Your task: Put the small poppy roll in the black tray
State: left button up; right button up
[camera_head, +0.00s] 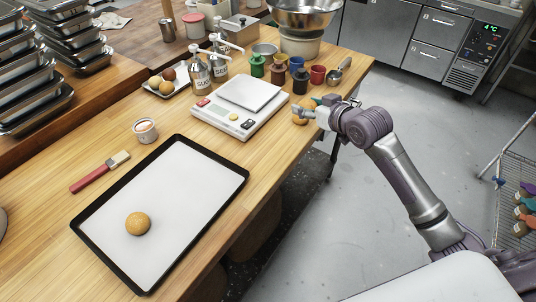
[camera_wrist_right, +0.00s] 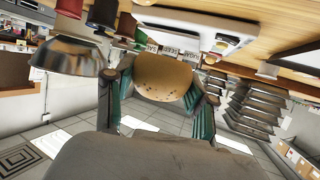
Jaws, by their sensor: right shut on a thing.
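My right gripper (camera_head: 309,112) is shut on a round golden roll (camera_head: 299,116) beside the right edge of the wooden table. In the right wrist view the roll (camera_wrist_right: 163,77) sits between the two fingers (camera_wrist_right: 160,95), with a few dark specks on it, so it looks like the small poppy roll. The black tray (camera_head: 212,149), lined in white, lies on the table at the front left, well away from this gripper. Another round golden roll (camera_head: 137,223) lies in the tray's near left part. My left gripper is not in view.
Several coloured cups (camera_head: 318,75), a metal scoop (camera_head: 339,71) and sugar dispensers (camera_head: 200,75) stand behind. A brush (camera_head: 99,172) and a small cup (camera_head: 145,130) lie beside the tray. Much of the tray is bare.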

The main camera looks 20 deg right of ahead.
jog(key=p, duration=0.2)
send_over(268, 155)
notch_tip(268, 155, down, 7)
jog(key=shift+r, duration=0.1)
jog(key=shift+f, duration=0.35)
notch_tip(268, 155, down, 3)
jog(key=shift+r+p, duration=0.1)
jog(key=shift+p, duration=0.65)
jog(key=shift+f, duration=0.25)
jog(key=o, duration=0.9)
jog(key=shift+c, duration=0.2)
